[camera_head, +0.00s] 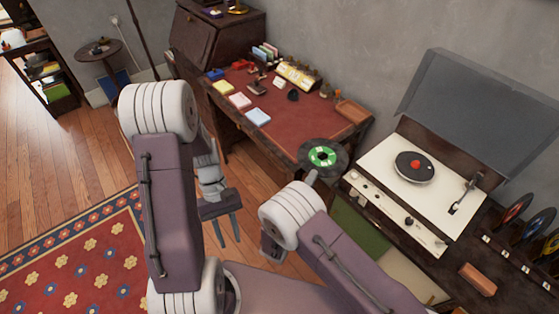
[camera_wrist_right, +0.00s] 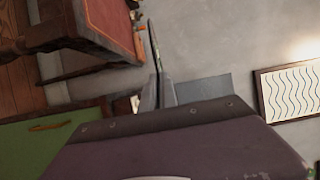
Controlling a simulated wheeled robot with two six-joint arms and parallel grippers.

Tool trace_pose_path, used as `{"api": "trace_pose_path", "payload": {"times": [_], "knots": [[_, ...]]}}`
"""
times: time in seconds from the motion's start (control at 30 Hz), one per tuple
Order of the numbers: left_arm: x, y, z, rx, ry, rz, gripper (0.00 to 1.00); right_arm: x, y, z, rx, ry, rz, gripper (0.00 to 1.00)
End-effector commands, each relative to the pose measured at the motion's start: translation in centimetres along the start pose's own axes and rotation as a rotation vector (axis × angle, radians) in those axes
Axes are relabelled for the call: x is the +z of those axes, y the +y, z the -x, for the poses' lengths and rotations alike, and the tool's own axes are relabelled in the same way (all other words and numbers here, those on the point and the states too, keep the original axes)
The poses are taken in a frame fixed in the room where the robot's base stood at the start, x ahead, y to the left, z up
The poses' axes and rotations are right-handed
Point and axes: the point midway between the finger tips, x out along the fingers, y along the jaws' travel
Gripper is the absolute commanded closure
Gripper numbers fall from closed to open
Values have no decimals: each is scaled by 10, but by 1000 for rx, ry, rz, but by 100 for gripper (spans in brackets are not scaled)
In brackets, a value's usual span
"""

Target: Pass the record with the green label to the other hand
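The black record with the green label (camera_head: 336,149) is at the near right corner of the desk in the head view, its label facing up toward the camera. My right gripper (camera_head: 310,178) reaches its lower edge, and most of that gripper is hidden behind my own wrist. In the right wrist view my right gripper's fingers (camera_wrist_right: 159,95) are close together around a thin dark edge, the record (camera_wrist_right: 155,45) seen edge-on. My left gripper (camera_head: 226,231) is open and empty, pointing down over the wooden floor, left of the record and apart from it.
The desk (camera_head: 290,125) holds cards, stamps and small items. Right of it, a record player (camera_head: 385,195) with raised lid carries a red-labelled record (camera_head: 402,160). Several records (camera_head: 517,207) stand at the far right. A patterned rug (camera_head: 80,265) lies at lower left.

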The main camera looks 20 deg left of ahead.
Motion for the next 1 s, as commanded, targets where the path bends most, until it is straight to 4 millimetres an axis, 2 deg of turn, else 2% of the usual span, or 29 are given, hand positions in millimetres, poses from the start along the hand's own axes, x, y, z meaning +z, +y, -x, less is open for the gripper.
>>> {"api": "trace_pose_path", "payload": {"times": [0.03, 0.13, 0.27, 0.3, 0.4, 0.5, 0.6, 0.7, 0.8, 1.0], "knots": [[4, 14, -8, 72, -93, 170, 71, 0, 0, 0, 0, 0, 0, 100], [8, 55, -16, 229, -329, 566, 71, 0, 0, 0, 0, 0, 0, 100], [-15, 115, -5, 425, -739, 1107, 71, 0, 0, 0, 0, 0, 0, 100], [-28, 133, 4, 476, -884, 1258, 71, 0, 0, 0, 0, 0, 0, 100], [-49, 179, 40, 551, -1215, 1525, 71, 0, 0, 0, 0, 0, 0, 100], [-75, 208, 74, 594, -1527, 1701, 71, 0, 0, 0, 0, 0, 0, 100], [-99, 221, 100, 614, -1784, 1796, 71, 0, 0, 0, 0, 0, 0, 100], [-117, 224, 116, 626, -1954, 1837, 71, 0, 0, 0, 0, 0, 0, 100], [-126, 225, 124, 631, -2037, 1848, 71, 0, 0, 0, 0, 0, 0, 100], [-128, 230, 126, 632, -2051, 1850, 71, 0, 0, 0, 0, 0, 0, 100]]}}
